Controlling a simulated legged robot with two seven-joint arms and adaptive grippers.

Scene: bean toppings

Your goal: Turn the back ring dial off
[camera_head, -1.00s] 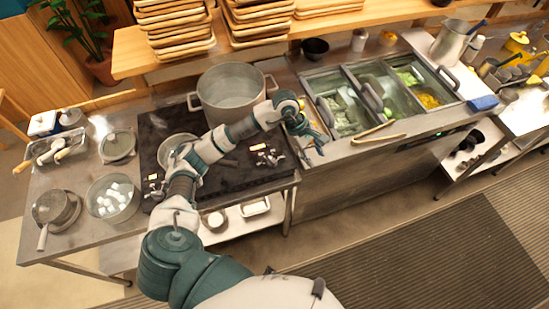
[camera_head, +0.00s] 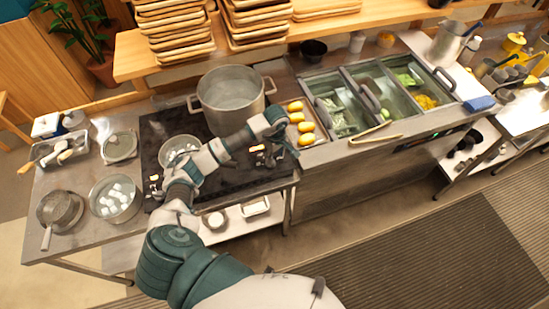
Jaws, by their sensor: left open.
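The black stove (camera_head: 215,178) has small metal dials on it. One dial group (camera_head: 258,149) is near its right front edge, and another dial (camera_head: 153,188) is at its left front corner. Which dial serves the back ring I cannot tell. My left arm crosses the stove from the lower left, and my left gripper (camera_head: 276,146) points down, open, over the right dial group and partly hides it. Whether it touches a dial I cannot tell. A big steel pot (camera_head: 231,102) stands on the back ring. My right gripper is out of view.
A smaller pan (camera_head: 179,146) sits on the left of the stove, partly beside my arm. Several yellow-brown oblong items (camera_head: 297,117) lie just right of my gripper. Tongs (camera_head: 375,135) lie by the topping bins (camera_head: 345,103). A bowl of white pieces (camera_head: 115,198) is at left.

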